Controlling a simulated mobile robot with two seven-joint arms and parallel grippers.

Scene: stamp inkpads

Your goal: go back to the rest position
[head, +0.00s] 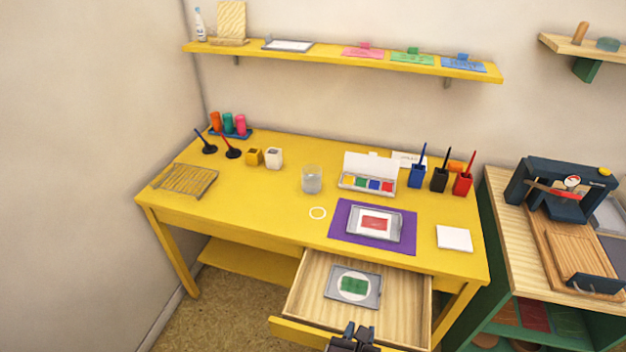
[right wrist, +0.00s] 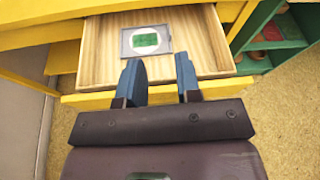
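My right gripper (head: 353,328) shows at the bottom edge of the head view, by the front of the open drawer (head: 405,300). In the right wrist view my right gripper (right wrist: 158,72) has its two blue fingers wide apart with nothing between them. The fingertips overlap the drawer's yellow front in that view; I cannot tell whether they touch it. In the drawer lies a grey inkpad with a green pad in a white round field (head: 353,286), which also shows in the right wrist view (right wrist: 146,40). My left gripper is in neither view.
The yellow desk (head: 250,205) holds a purple mat (head: 340,236) with a grey inkpad with a red pad (head: 374,223), a paint box (head: 368,183), a glass (head: 312,179) and a white pad (head: 454,238). A green cabinet (head: 490,270) stands at the right. Floor is clear at lower left.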

